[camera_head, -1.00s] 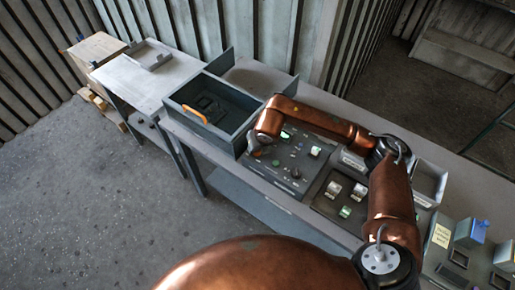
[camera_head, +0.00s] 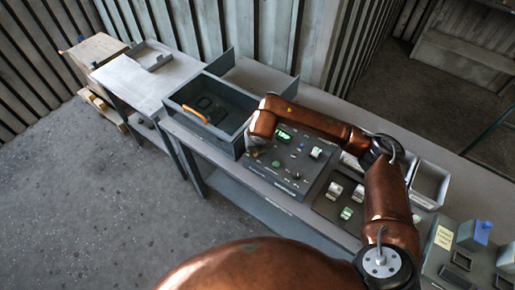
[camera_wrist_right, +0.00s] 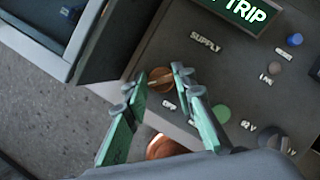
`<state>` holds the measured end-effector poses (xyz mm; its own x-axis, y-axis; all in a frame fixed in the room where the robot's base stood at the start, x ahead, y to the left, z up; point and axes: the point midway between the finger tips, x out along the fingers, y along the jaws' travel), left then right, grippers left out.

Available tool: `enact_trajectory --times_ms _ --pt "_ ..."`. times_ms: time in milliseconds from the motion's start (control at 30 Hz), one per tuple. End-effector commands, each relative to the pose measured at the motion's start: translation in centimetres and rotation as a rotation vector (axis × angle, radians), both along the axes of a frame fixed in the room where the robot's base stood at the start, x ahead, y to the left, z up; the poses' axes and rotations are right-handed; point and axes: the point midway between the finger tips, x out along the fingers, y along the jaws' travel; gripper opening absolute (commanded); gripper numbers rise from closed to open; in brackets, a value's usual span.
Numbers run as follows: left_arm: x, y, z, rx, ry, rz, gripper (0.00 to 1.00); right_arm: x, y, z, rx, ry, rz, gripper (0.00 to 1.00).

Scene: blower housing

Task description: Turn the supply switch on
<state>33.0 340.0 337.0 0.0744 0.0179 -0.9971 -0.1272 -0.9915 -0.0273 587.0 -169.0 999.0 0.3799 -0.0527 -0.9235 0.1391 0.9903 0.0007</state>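The supply switch, a round orange-brown knob (camera_wrist_right: 160,80), sits on the dark control panel (camera_head: 307,172) near the "SUPPLY" label (camera_wrist_right: 205,42). An "OFF" label (camera_wrist_right: 168,105) is just below it in the wrist view. My right gripper (camera_wrist_right: 160,78) has its two fingertips apart, one on each side of the knob; I cannot tell whether they touch it. In the head view my copper right arm hides the switch and most of the gripper. A lit green display (camera_wrist_right: 243,10) reads "TRIP". My left gripper is not in view.
An open grey bin (camera_head: 240,127) with an orange handle (camera_head: 195,114) stands beside the panel's left side. A blue button (camera_wrist_right: 295,40), a green button (camera_wrist_right: 222,113) and a dark knob (camera_wrist_right: 270,135) are close by. A second panel (camera_head: 328,207) lies to the right.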

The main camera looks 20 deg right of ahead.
Motion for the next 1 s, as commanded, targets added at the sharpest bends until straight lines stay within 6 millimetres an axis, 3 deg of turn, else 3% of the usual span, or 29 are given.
enact_trajectory --times_ms 200,567,1000 --pt "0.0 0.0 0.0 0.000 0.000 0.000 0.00 0.0 0.0 0.0 0.000 0.000 0.001 0.40" --pt "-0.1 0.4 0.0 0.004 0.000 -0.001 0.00 -0.2 0.1 0.4 0.000 0.000 0.002 0.41" --pt "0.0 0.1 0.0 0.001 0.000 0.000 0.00 -3.2 0.5 7.9 0.000 -0.002 0.002 0.41"
